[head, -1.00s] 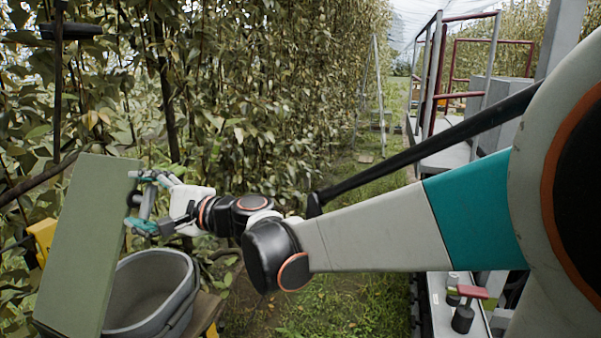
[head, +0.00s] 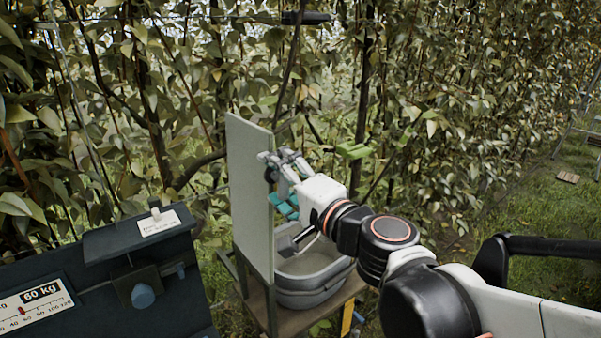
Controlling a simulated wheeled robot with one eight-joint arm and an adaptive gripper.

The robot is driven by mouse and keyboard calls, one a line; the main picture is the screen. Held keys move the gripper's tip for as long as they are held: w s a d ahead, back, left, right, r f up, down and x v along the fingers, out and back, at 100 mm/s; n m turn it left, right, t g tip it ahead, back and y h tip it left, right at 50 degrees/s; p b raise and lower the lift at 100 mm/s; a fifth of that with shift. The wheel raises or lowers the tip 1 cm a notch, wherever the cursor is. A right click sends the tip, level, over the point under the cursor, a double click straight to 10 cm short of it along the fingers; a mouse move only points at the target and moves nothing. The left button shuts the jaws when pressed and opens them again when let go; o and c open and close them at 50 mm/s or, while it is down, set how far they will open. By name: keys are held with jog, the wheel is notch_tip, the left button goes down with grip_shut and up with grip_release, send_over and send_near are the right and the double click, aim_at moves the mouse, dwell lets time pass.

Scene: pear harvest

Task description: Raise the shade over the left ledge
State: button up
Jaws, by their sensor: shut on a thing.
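The shade is a flat grey-green panel (head: 248,190) that stands close to upright at the left side of a wooden ledge (head: 303,322). A small dark knob (head: 271,174) shows at its right edge. My gripper (head: 277,183) reaches in from the right and is shut at this edge, on the knob as far as I can see. Its fingers partly hide the knob and the edge.
A grey tub (head: 315,290) stands on the ledge, right of the panel and below my gripper. Leafy branches crowd behind the panel. Grass is open at the right.

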jog(key=shift+s+f, duration=0.15)
jog(key=o, duration=1.5)
jog(key=shift+a, duration=0.1)
jog(key=shift+s, duration=0.1)
jog(key=shift+s+d, duration=0.15)
jog(key=shift+d, duration=0.15)
jog(key=v, duration=1.1)
jog(key=shift+s, duration=0.15)
